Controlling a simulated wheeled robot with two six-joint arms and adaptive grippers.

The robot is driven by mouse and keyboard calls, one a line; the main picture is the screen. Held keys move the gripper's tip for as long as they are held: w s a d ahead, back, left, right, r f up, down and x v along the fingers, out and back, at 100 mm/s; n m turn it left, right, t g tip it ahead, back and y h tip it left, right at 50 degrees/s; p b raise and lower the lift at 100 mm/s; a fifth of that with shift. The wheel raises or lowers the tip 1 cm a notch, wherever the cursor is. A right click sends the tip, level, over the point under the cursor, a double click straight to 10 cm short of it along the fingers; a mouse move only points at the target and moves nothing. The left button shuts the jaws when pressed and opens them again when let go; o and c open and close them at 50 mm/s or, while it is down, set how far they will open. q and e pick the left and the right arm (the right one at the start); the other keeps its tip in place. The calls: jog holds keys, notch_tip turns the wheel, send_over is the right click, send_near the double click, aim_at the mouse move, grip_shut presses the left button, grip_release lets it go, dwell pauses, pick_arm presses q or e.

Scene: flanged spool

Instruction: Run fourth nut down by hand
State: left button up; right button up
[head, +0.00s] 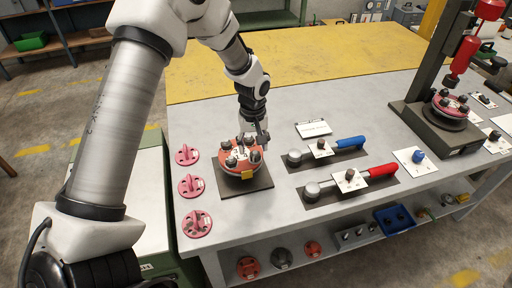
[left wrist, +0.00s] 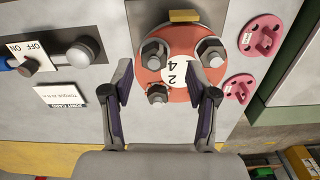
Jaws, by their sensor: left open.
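The flanged spool (head: 228,160) stands on a dark square mat on the bench, with a red-orange round flange on top carrying several dark nuts on studs. In the left wrist view the flange (left wrist: 181,37) shows three hex nuts and a white label with the numbers 2 and 4. One nut (left wrist: 157,94) lies between the fingers, nearest the wrist. My left gripper (head: 257,140) comes down over the far right side of the flange. In the left wrist view the gripper (left wrist: 168,85) is open, its fingers apart on either side of that nut. My right gripper is not in view.
Pink flanged pieces (head: 189,187) lie left of the spool. Torque wrenches with blue (head: 350,142) and red (head: 382,170) handles lie to the right. A dark stand with another red flange (head: 451,103) is at far right. The yellow-topped area behind is clear.

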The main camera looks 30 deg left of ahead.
aim_at(256, 154)
pick_arm(q)
jog(key=shift+s+f, duration=0.3)
jog(key=shift+f, duration=0.45)
jog(key=w+f, duration=0.2)
jog(key=f, duration=0.1)
jog(key=shift+w+f+p, duration=0.15)
jog(key=shift+p, duration=0.2)
jog(key=shift+s+r, duration=0.25)
jog(key=shift+s, duration=0.05)
jog(key=shift+c, duration=1)
jog(key=shift+s+r, duration=0.15)
jog(key=shift+s, duration=0.1)
jog(key=c, duration=0.6)
jog(key=shift+d, duration=0.1)
grip_shut()
jog(key=shift+w, duration=0.1)
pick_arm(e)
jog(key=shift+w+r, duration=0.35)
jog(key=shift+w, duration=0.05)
